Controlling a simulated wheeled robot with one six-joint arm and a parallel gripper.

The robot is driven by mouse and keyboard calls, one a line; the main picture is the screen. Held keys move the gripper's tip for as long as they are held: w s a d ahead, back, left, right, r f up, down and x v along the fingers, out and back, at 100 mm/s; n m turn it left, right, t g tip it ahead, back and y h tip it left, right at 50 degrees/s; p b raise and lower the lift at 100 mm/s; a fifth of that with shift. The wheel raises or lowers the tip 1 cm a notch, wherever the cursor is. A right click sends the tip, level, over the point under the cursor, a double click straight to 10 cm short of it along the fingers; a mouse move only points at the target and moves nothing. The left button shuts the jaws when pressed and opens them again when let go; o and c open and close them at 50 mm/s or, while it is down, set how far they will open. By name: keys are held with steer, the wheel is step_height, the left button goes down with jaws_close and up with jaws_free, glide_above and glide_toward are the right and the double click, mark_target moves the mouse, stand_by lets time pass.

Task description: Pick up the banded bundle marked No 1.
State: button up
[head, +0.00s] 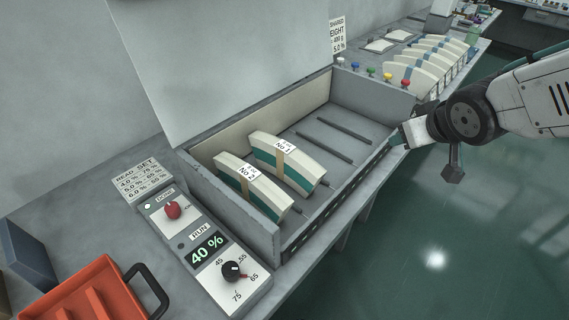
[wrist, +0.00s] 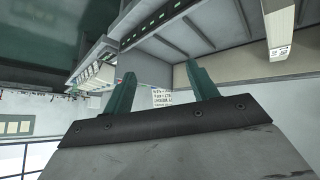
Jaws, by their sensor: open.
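The bundle marked No 1 (head: 296,166) is a curved cream block with a teal stripe, a tan band and a white label. It stands in the open grey box (head: 262,243), to the right of a like bundle marked No 2 (head: 245,190). My gripper (head: 397,138) is at the box's right front edge, well apart from both bundles. In the wrist view its two teal fingers stand wide apart with nothing between them. A cream bundle (wrist: 281,22) shows at that view's upper right; its label is too small to read.
The box's right half is empty except for dark rails (head: 325,147). Its raised lid (head: 225,65) stands behind. Coloured knobs (head: 372,72) line the right end, with several more bundles (head: 415,68) beyond. A control panel (head: 210,250) and an orange tray (head: 75,285) are at left.

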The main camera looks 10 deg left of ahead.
steer(key=w+a+f+n+y, duration=0.2)
steer(key=a+f+n+y, duration=0.15)
steer(key=a, duration=0.75)
steer(key=n+g+y, duration=0.2)
steer(key=n+y, duration=0.1)
steer(key=y, duration=0.3)
glide_toward(287, 148)
steer(key=a, duration=0.1)
steer(key=a+f, duration=0.1)
steer(key=a, duration=0.1)
steer(key=shift+w+a+f, duration=0.2)
steer(key=shift+w+f, duration=0.1)
steer(key=shift+w, duration=0.05)
steer(key=x, duration=0.5)
steer(key=w+x, duration=0.1)
steer(key=x, duration=0.1)
steer(key=shift+d+f, duration=0.15)
jaws_close()
